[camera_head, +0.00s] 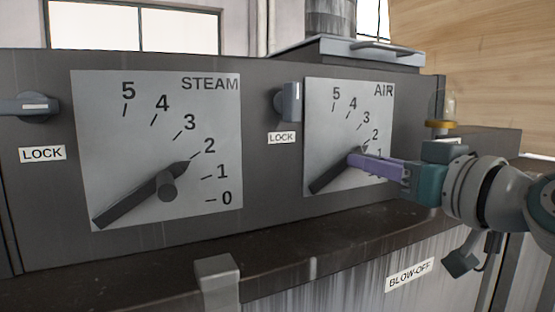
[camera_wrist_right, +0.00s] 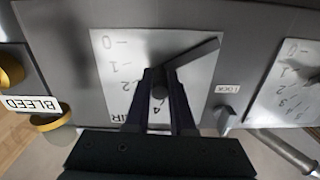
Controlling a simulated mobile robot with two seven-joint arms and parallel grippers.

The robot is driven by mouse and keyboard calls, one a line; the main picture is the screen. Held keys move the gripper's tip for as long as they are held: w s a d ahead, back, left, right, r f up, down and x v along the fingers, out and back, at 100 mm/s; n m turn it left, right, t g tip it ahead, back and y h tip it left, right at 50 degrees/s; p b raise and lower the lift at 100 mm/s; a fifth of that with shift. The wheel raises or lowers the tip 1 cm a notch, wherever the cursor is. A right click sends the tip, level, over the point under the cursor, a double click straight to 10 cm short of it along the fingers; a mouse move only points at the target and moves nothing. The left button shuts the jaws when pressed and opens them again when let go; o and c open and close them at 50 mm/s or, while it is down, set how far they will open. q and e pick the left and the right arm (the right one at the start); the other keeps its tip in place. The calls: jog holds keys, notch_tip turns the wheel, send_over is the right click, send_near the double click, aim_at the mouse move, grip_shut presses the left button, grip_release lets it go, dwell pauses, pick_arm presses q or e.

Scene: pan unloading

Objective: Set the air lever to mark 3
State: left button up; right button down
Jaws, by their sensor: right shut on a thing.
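The air dial plate (camera_head: 325,110) is on the right of the dark panel, with marks 0 to 5. Its air lever (camera_head: 332,178) is a dark bar slanting from lower left up to the right, with its pointer end near mark 2; my fingers partly cover it, so the exact reading cannot be told. My right gripper (camera_head: 353,160) is shut on the lever's knob. In the right wrist view the fingers (camera_wrist_right: 160,76) straddle the round knob (camera_wrist_right: 158,91), and the long end of the lever (camera_wrist_right: 197,53) reaches up to the right. My left gripper is not in view.
A steam dial (camera_head: 120,150) with its own lever (camera_head: 130,207) is at left, pointing near 2. A lock handle (camera_head: 291,101) sits close left of the air dial. A brass-based glass fitting (camera_head: 441,124) stands right of it. A ledge (camera_head: 290,265) runs below.

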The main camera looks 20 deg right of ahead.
dwell(0.3)
jog(key=shift+a+r+n, duration=0.3)
jog(key=shift+r+n, duration=0.2)
jog(key=shift+n, duration=0.4)
jog(key=shift+a+r+n, duration=0.3)
jog(key=shift+n, duration=0.3)
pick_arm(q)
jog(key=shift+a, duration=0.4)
pick_arm(e)
jog(key=c, duration=0.8)
grip_release()
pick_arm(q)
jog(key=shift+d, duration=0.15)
pick_arm(e)
jog(key=shift+o, duration=0.2)
